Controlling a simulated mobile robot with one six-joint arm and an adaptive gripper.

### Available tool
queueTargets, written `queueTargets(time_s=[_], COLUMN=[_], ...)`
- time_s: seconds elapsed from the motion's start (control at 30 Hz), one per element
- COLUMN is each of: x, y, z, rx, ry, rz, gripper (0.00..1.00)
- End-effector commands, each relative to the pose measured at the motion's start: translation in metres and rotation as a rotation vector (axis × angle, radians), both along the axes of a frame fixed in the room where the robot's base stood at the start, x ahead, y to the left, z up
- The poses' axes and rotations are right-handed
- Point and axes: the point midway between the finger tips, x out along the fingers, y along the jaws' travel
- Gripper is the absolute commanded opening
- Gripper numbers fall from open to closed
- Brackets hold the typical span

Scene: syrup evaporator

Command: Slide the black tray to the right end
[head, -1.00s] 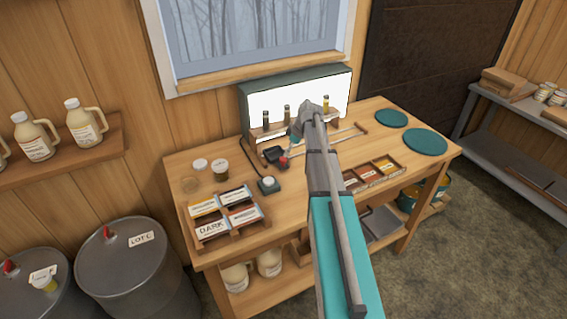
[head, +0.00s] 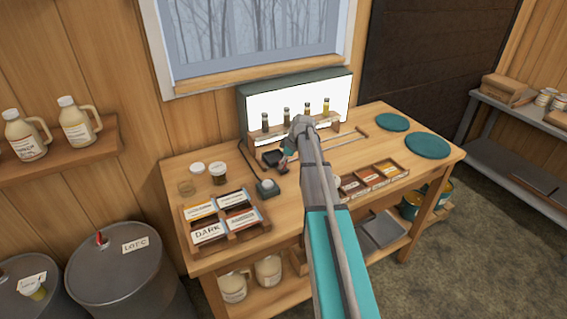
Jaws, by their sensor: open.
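The small black tray (head: 272,157) sits on the workbench at the left end of a thin rail (head: 345,139) that runs to the right along the bench. My gripper (head: 287,157) is open, pointing down just at the right side of the black tray. My own wrist and arm cover part of the gripper and the middle of the rail. I cannot tell whether a finger touches the tray.
A rack with several sample vials (head: 286,113) stands behind the rail before a lit white panel (head: 263,107). A small device with a white knob (head: 267,187) and a label-card tray (head: 212,245) lie left. Teal discs (head: 428,146) lie at the right end.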

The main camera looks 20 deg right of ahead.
Motion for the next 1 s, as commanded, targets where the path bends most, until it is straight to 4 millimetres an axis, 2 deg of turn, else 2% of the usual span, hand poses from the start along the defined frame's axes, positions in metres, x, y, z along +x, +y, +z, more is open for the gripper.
queueTargets(time_s=[0.17,0.5,0.6,1.0], x=[0.0001,0.0002,0.0002,0.0028], y=[0.0004,0.0008,0.0009,0.001], z=[0.0002,0.0002,0.0002,0.0001], rx=[0.0,0.0,0.0,0.0], ry=[0.0,0.0,0.0,0.0], rz=[0.0,0.001,0.001,0.01], gripper=[0.79,0.16,0.0,0.0])
